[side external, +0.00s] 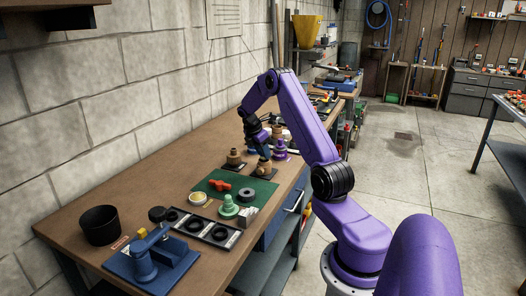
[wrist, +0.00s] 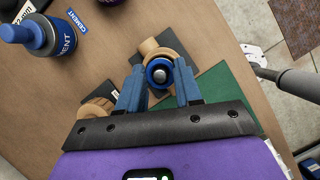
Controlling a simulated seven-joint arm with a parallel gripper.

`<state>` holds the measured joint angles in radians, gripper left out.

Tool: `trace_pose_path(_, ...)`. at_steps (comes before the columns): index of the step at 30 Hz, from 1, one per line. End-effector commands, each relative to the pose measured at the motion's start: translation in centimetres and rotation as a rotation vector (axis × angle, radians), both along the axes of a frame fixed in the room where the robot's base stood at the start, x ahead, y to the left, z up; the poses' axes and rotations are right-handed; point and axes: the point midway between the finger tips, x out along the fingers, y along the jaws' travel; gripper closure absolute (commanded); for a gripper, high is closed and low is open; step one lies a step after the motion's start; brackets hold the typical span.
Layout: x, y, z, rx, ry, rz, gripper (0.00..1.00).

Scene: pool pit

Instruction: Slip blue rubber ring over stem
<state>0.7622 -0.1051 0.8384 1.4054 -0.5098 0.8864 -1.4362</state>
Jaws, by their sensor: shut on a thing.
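The blue rubber ring (wrist: 159,65) is between the two blue fingertips of my gripper (wrist: 160,82) in the wrist view. The grey round tip of the stem (wrist: 160,75) shows inside the ring's opening. How far down the stem the ring sits cannot be told. The stem belongs to a tan brass-coloured valve body (wrist: 150,47), partly hidden under the ring and fingers. In the side external view my gripper (side external: 262,150) is right above this valve (side external: 264,168), and the ring is too small to make out.
A second tan fitting (side external: 233,158) stands left of the valve. A purple fitting (side external: 280,150) stands close behind it. A green mat (side external: 208,186) holds a red part and a green fitting. A blue cement can (wrist: 38,33) is at upper left in the wrist view.

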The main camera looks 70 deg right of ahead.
Motion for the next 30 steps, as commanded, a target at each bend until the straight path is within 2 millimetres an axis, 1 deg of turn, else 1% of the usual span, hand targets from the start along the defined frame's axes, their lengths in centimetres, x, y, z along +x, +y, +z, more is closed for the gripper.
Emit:
trace_pose_path(10,-0.01,0.01,-0.87,0.0,0.0,0.0,0.9)
trace_pose_path(30,0.01,0.01,-1.06,0.0,0.0,0.0,0.9)
